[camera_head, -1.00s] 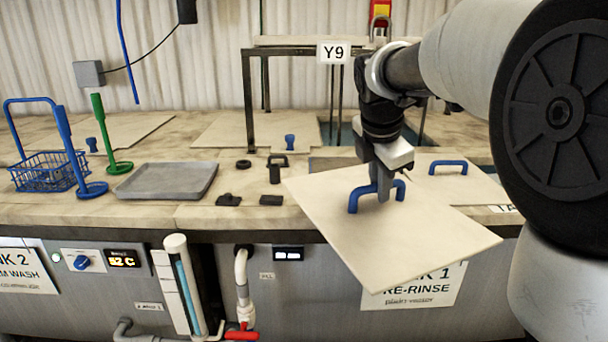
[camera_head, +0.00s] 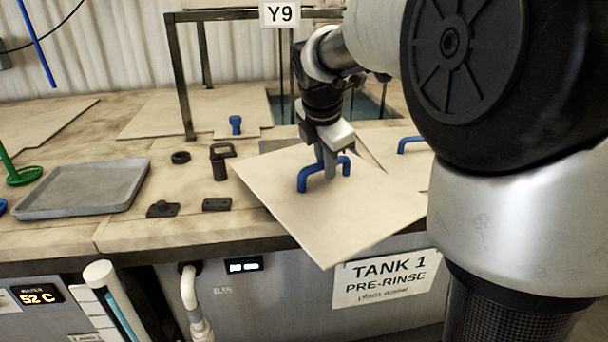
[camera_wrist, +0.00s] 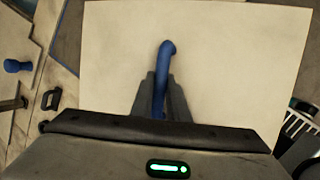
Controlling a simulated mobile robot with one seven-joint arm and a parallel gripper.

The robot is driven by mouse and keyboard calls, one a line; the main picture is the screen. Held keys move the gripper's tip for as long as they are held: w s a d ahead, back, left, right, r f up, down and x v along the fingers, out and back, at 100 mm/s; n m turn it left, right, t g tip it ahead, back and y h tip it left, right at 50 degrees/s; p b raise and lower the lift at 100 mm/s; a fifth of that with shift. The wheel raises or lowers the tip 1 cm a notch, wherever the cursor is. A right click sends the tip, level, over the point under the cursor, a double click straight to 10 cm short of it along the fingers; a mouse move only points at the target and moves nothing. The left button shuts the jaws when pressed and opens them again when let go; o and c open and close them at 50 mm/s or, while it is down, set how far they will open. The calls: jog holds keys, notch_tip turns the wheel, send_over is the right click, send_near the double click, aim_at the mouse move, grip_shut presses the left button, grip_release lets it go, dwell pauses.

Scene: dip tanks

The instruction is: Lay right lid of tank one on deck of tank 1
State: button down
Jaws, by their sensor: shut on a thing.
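A flat cream lid (camera_head: 330,215) with a blue bar handle (camera_head: 308,178) hangs from my gripper (camera_head: 328,172), which is shut on the handle. The lid is held tilted above the front edge of the deck (camera_head: 130,230) of tank 1, and its near corner overhangs the front panel. In the wrist view the lid (camera_wrist: 230,60) fills the middle, with the blue handle (camera_wrist: 160,85) between the fingers. Another lid with a blue handle (camera_head: 410,142) lies behind and to the right, partly hidden by the held lid and my arm.
A grey tray (camera_head: 80,190) lies on the deck at left. Small black parts (camera_head: 163,209), a black handled piece (camera_head: 219,165) and a black ring (camera_head: 180,157) lie left of the held lid. A metal frame (camera_head: 180,80) with sign Y9 stands behind. The "TANK 1" label (camera_head: 385,278) is on the front.

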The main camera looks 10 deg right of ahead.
aim_at(325, 182)
jog(key=shift+w+f+b, duration=0.1)
jog(key=shift+f+b, duration=0.25)
jog(key=shift+f, duration=2)
jog(key=shift+f, duration=0.1)
jog(key=c, duration=1.7)
grip_release()
jog(key=shift+f, duration=0.1)
